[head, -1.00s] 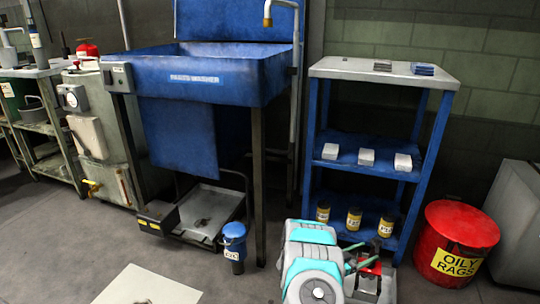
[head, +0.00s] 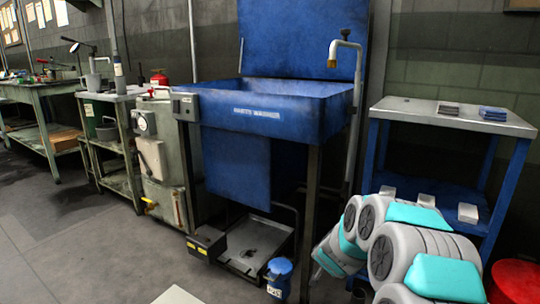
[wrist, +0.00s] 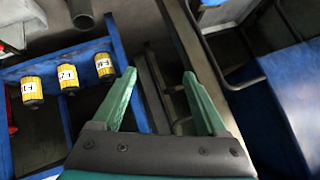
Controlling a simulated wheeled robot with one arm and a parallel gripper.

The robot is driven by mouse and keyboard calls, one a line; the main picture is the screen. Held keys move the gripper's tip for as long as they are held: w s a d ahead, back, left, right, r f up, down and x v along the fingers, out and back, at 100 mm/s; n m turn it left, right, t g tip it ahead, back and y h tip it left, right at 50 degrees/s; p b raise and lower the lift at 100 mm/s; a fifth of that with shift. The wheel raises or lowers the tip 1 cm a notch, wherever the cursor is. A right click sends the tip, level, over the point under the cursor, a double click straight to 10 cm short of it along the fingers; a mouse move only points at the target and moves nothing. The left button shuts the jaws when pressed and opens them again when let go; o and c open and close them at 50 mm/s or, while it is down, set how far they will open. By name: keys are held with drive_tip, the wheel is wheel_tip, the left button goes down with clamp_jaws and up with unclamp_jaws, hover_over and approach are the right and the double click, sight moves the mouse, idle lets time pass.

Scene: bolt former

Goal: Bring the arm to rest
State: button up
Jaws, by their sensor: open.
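My gripper (wrist: 160,95) is open in the wrist view, its two green fingers apart with nothing between them. Beyond the fingers are the floor and the gap beside a blue shelf unit (wrist: 135,75). My arm is folded at the lower right of the head view, in front of the blue shelf cart (head: 500,148).
The blue parts washer (head: 262,112) stands left of the cart, with a tray (head: 255,245) and a blue-lidded container (head: 279,280) below. Yellow-labelled cans (wrist: 67,79) stand on the cart's shelf. A red bin (head: 516,283) is at the right edge. Floor at left is clear.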

drive_tip(key=s+a+r+n+g+y, duration=0.25)
drive_tip(key=s+a+r, duration=0.25)
drive_tip(key=s, duration=0.4)
drive_tip(key=s+a+r+n+g+y, duration=0.2)
drive_tip(key=s+a+r+n, duration=0.15)
drive_tip(key=s+a, duration=0.45)
drive_tip(key=s+d+r+n+g+h, duration=0.1)
drive_tip(key=s+d+g, duration=0.15)
drive_tip(key=s, duration=0.95)
drive_tip(key=s+d+r+g+h, duration=0.15)
drive_tip(key=s+d, duration=0.25)
drive_tip(key=s, duration=0.8)
drive_tip(key=s+d+r+n+g, duration=0.1)
drive_tip(key=s+d+g, duration=0.2)
drive_tip(key=s, duration=0.9)
wheel_tip(320, 180, up, 8)
drive_tip(key=s+p, duration=0.1)
drive_tip(key=p, duration=0.7)
drive_tip(key=shift+d+r, duration=0.15)
drive_tip(key=shift+d, duration=0.1)
